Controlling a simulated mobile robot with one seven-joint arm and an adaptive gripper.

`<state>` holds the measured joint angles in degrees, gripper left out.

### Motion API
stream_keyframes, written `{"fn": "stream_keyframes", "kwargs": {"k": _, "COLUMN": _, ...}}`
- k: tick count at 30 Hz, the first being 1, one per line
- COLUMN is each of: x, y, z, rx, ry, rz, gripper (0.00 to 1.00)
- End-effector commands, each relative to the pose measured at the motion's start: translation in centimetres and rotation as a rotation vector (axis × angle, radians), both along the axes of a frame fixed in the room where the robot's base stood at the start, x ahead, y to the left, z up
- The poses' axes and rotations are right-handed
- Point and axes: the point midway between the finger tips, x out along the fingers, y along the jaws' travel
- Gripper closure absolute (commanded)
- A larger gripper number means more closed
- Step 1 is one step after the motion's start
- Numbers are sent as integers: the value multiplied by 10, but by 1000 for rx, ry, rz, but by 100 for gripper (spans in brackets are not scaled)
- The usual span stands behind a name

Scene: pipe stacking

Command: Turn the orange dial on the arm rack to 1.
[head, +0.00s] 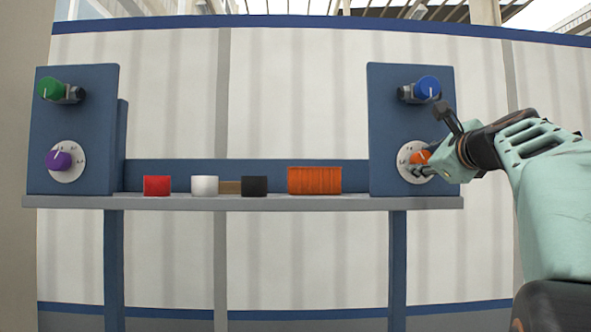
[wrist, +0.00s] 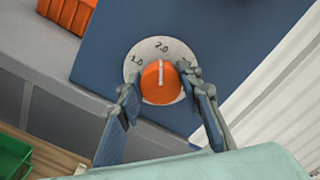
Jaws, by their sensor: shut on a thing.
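The orange dial (head: 420,157) is on a white round plate at the lower part of the right-hand blue panel in the head view. In the wrist view the dial (wrist: 161,83) sits between my two fingers, and its white line points up at the 2.0 mark. The 1.0 mark is to the left of the line on the scale plate (wrist: 148,49). The mark on the right is partly hidden by a finger. My gripper (wrist: 164,90) is shut on the orange dial, one finger on each side; it also shows in the head view (head: 430,166).
Red (head: 157,186), white (head: 204,186), black (head: 254,186) and orange (head: 314,180) pieces stand on the shelf (head: 330,203).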

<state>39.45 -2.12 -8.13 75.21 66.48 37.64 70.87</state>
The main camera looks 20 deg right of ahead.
Motion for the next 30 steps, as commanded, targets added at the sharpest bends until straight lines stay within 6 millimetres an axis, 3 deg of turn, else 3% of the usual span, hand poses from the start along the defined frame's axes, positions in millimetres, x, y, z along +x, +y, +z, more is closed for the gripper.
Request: {"fn": "stream_keyframes", "kwargs": {"k": 30, "x": 1, "y": 1, "z": -4, "rx": -864, "ry": 206, "rz": 0, "gripper": 91}}
